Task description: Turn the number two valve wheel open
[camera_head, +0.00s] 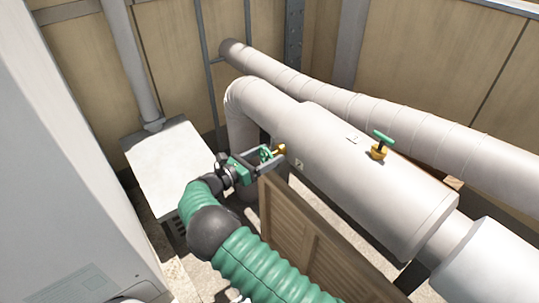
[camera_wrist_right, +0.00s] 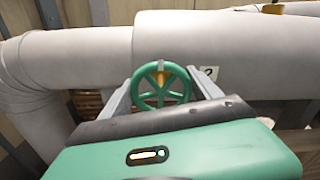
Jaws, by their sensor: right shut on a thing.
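The number two valve wheel (camera_wrist_right: 147,98) is a small green spoked wheel with a yellow centre, on the side of a thick pale pipe. It also shows in the head view (camera_head: 265,154), partly hidden by my fingers. A small plate marked 2 (camera_wrist_right: 209,72) is on the pipe just right of the wheel. My right gripper (camera_head: 272,157) is at the wheel, with one grey finger on each side of its rim, and is shut on it. In the head view the yellow valve stem (camera_head: 281,148) shows beyond the fingers. My left gripper is not in view.
Another valve with a green handle (camera_head: 384,137) stands on top of the thick pipe (camera_head: 340,150), to the right. A slatted wooden panel (camera_head: 310,235) stands below the pipe, close to my right arm. A white box (camera_head: 170,150) and a large pale cabinet (camera_head: 65,170) are at left.

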